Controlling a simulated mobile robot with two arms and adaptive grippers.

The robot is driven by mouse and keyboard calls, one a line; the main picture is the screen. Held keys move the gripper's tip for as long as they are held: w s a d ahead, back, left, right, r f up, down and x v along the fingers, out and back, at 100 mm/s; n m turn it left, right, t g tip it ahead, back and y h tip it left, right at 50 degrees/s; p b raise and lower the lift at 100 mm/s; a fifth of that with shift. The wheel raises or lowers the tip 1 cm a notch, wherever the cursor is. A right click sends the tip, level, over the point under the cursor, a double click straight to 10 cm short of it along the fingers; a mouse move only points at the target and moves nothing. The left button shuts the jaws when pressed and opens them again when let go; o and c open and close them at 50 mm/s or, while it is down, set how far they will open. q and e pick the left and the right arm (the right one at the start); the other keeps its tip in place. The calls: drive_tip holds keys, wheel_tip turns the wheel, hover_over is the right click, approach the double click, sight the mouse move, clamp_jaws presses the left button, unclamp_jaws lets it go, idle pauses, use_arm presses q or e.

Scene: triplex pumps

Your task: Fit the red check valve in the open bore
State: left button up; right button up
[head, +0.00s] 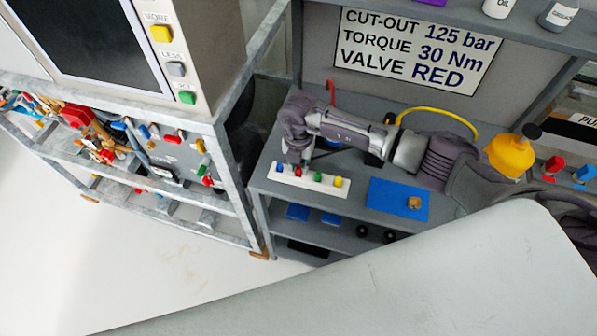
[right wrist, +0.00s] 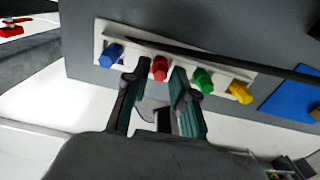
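The red check valve (head: 298,171) stands in a white rack (head: 309,188) on the grey bench, between a blue valve (head: 280,168) and a green valve (head: 318,176). In the right wrist view the red valve (right wrist: 159,68) shows between and just beyond my fingertips. My right gripper (head: 292,162) points down at the rack; its two fingers (right wrist: 158,76) are apart, one on each side of the red valve. I cannot tell whether they touch it. My left gripper is not in view. I cannot make out the open bore.
A yellow valve (head: 338,182) ends the row. A blue mat (head: 385,198) with a small brown block (head: 414,203) lies to the right. A sign (head: 412,50) reads "VALVE RED". A crowded shelf rack (head: 225,170) stands at left. A yellow funnel-like vessel (head: 511,155) is at right.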

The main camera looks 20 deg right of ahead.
sight(299, 168)
clamp_jaws()
drive_tip(key=shift+r, duration=0.15)
drive_tip(key=shift+r+p, duration=1.95)
drive_tip(key=shift+r, duration=0.45)
drive_tip(key=shift+f, duration=0.1)
